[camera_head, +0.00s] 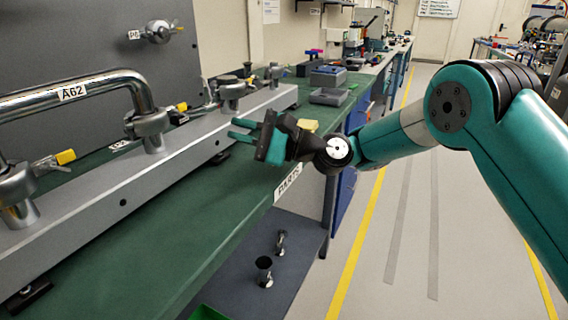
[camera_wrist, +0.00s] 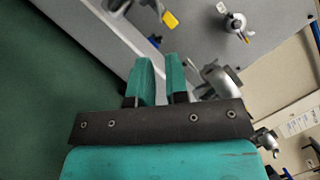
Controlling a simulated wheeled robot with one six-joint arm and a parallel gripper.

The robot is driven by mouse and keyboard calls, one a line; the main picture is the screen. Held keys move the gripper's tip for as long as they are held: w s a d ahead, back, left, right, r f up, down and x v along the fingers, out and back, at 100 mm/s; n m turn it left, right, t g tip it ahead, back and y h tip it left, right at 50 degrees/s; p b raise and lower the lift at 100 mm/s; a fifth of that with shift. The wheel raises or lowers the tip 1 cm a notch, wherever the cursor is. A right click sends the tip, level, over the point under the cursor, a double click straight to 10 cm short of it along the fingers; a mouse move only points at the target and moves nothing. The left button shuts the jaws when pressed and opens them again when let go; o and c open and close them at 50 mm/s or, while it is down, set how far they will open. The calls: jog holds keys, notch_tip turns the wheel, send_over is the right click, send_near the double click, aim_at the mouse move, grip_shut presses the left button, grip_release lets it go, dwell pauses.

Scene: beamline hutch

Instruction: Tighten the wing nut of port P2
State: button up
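My gripper (camera_head: 241,130) is over the green bench in front of the grey rail, its two teal fingers pointing left towards the rail. In the wrist view the fingers (camera_wrist: 160,78) stand apart with nothing seen between them. Clamped ports stand along the rail: one at the near left (camera_head: 18,190), one under the A62 pipe (camera_head: 150,125), one farther back (camera_head: 232,92). Yellow-tipped wing nuts show at the near port (camera_head: 66,157) and the middle one (camera_head: 182,106). A yellow-tipped wing nut also shows in the wrist view (camera_wrist: 169,19), ahead of the fingers. No label clearly reads P2.
The rail (camera_head: 165,165) runs along the green bench (camera_head: 215,205). The chrome pipe (camera_head: 70,90) labelled A62 arches over it. A lower shelf (camera_head: 255,292) holds small fittings. The floor aisle (camera_head: 405,220) is clear.

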jog(key=shift+f+b+v, duration=0.15)
jog(key=shift+b+v, duration=1.4)
jog(key=shift+b, duration=1.4)
jog(key=shift+f+b+v, duration=0.2)
jog(key=shift+b+v, duration=1.3)
jog(key=shift+b, duration=1.45)
jog(key=d+b, duration=0.1)
jog(key=b, duration=0.2)
jog(key=shift+d, duration=0.25)
jog(key=shift+d+r+b, duration=0.1)
jog(key=shift+d+b, duration=0.25)
jog(key=shift+b, duration=0.45)
jog(key=shift+s, duration=0.1)
